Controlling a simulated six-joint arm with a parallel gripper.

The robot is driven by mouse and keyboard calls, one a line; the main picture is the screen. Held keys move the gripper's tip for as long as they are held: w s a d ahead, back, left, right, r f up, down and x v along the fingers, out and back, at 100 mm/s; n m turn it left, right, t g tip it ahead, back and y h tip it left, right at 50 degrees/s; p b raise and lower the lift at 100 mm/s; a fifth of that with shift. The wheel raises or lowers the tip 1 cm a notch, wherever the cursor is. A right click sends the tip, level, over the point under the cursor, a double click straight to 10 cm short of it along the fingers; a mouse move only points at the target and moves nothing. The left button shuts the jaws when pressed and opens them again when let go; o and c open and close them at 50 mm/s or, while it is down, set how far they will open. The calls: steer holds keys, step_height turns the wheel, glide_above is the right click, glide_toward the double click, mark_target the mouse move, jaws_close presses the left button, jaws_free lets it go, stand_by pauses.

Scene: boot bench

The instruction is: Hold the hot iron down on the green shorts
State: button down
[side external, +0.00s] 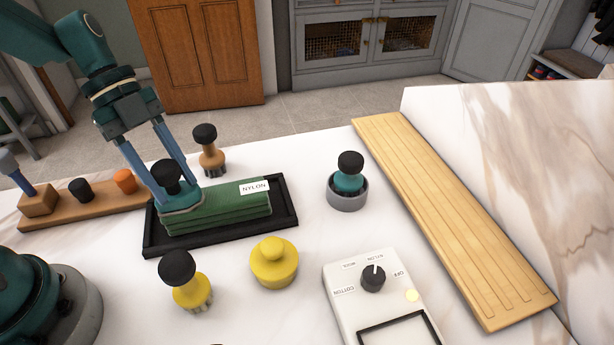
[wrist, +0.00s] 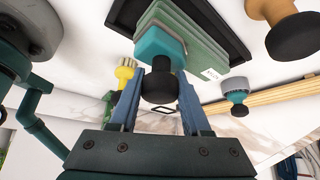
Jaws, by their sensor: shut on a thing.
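The green shorts (side external: 235,208) lie as a folded stack in a black tray (side external: 222,237), with a white NYLON tag (side external: 255,187) at the top right. The iron (side external: 180,204) has a teal base and a black knob. It sits upright on the left end of the stack and appears to touch it. My gripper (side external: 170,182) is shut on its black knob from above. The wrist view also shows the iron (wrist: 160,43) between my two blue fingers (wrist: 160,88), its base against the green layers. The underside of the iron is hidden.
A similar teal, black-knobbed tool (side external: 349,180) stands in a grey ring at right. A yellow knobbed disc (side external: 274,263) and yellow brush (side external: 186,285) stand in front, a tan brush (side external: 209,150) behind. A control box (side external: 380,300) has a dial and pale lamp. A wooden board (side external: 450,215) lies right.

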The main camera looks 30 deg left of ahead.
stand_by(0.6)
steer(key=shift+r, duration=4.05)
